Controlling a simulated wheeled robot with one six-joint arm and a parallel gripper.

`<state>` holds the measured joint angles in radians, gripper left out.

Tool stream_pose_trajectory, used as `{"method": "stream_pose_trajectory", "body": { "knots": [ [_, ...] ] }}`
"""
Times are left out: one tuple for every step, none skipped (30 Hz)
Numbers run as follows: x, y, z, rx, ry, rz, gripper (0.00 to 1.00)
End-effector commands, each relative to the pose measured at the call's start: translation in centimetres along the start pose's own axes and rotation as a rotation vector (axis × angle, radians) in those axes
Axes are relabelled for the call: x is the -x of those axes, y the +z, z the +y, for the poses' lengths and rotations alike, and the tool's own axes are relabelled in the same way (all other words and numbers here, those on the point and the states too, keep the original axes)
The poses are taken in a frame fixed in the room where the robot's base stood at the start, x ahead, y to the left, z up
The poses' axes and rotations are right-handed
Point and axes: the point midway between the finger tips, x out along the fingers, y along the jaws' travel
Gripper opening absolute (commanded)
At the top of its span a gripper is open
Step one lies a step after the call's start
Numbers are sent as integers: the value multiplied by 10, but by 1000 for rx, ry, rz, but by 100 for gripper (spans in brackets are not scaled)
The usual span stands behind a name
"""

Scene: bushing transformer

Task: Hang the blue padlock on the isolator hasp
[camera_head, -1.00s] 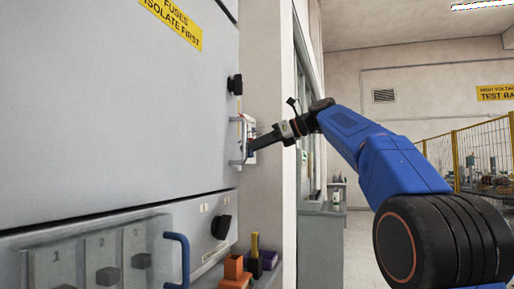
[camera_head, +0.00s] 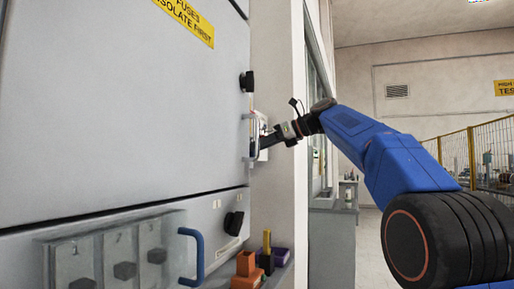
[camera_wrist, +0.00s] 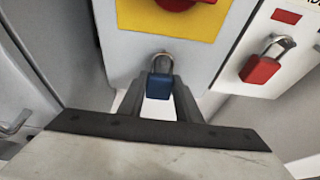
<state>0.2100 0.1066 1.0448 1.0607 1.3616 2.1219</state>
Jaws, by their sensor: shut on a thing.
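The blue padlock (camera_wrist: 159,86) is between the fingers of my gripper (camera_wrist: 160,95) in the wrist view, upright with its metal shackle at the top. My gripper is shut on it. The shackle lies in front of the lower part of the isolator box (camera_wrist: 125,50), just below its yellow plate (camera_wrist: 150,22) and red handle. I cannot tell whether the shackle passes through the hasp. In the head view my gripper (camera_head: 266,141) reaches the box beside the cabinet door handle, and the padlock is too small to make out.
A red padlock (camera_wrist: 261,68) hangs on a white panel to the right in the wrist view. The grey cabinet (camera_head: 120,110) stands close at left, with a blue handle (camera_head: 194,255) low down. Orange and purple holders (camera_head: 247,270) sit on a ledge below.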

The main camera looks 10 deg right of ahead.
Motion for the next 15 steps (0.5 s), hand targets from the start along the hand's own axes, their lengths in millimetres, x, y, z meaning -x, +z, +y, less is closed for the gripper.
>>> {"method": "stream_pose_trajectory", "body": {
  "knots": [
    [0, 0, 0, 0, 0, 0, 7],
    [0, 0, 0, 0, 0, 0, 7],
    [0, 0, 0, 0, 0, 0, 7],
    [0, 0, 0, 0, 0, 0, 7],
    [0, 0, 0, 0, 0, 0, 7],
    [0, 0, 0, 0, 0, 0, 7],
    [0, 0, 0, 0, 0, 0, 7],
    [0, 0, 0, 0, 0, 0, 7],
    [0, 0, 0, 0, 0, 0, 7],
    [0, 0, 0, 0, 0, 0, 7],
    [0, 0, 0, 0, 0, 0, 7],
    [0, 0, 0, 0, 0, 0, 7],
    [0, 0, 0, 0, 0, 0, 7],
    [0, 0, 0, 0, 0, 0, 7],
    [0, 0, 0, 0, 0, 0, 36]
  ]
}}
